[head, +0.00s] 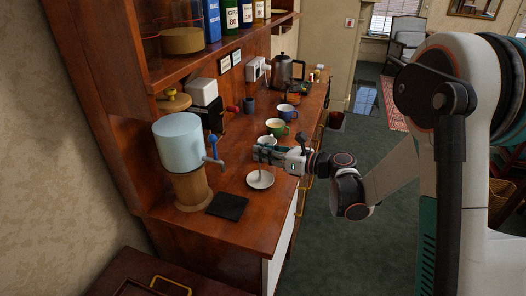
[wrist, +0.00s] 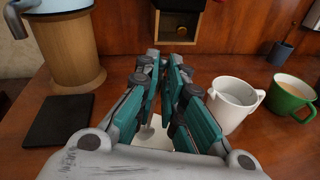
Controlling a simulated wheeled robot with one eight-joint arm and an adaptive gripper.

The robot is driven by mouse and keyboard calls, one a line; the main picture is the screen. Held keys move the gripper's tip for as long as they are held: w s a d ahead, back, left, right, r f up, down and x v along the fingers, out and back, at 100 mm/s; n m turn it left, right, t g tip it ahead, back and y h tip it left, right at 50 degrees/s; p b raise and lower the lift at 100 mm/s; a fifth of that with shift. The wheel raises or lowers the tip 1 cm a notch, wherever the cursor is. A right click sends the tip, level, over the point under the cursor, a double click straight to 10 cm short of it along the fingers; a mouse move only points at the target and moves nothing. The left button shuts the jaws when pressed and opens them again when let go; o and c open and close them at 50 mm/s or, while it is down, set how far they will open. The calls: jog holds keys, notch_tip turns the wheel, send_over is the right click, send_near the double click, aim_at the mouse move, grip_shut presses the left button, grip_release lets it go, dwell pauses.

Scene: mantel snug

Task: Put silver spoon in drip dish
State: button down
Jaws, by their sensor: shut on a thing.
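My gripper (head: 262,154) is over the wooden counter, just above the drip dish (head: 261,181), a small round white dish. In the wrist view my gripper (wrist: 166,65) has its two teal fingers close together, shut on the silver spoon. Only a little of the silver spoon (wrist: 147,131) shows, low between the fingers; the rest is hidden by them. Part of the pale drip dish (wrist: 185,143) shows below the fingers. In the head view a thin grey bit of the spoon (head: 260,172) seems to hang over the dish; whether it touches cannot be told.
A white mug (wrist: 233,105) and a green mug (wrist: 290,97) stand close on the right in the wrist view. A black square mat (head: 227,206) and a drink dispenser (head: 181,148) are left of the dish.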

jog(key=c, duration=1.6)
grip_release()
jog(key=shift+c, duration=0.2)
jog(key=shift+r, duration=0.1)
notch_tip(320, 180, up, 7)
jog(key=p, duration=0.4)
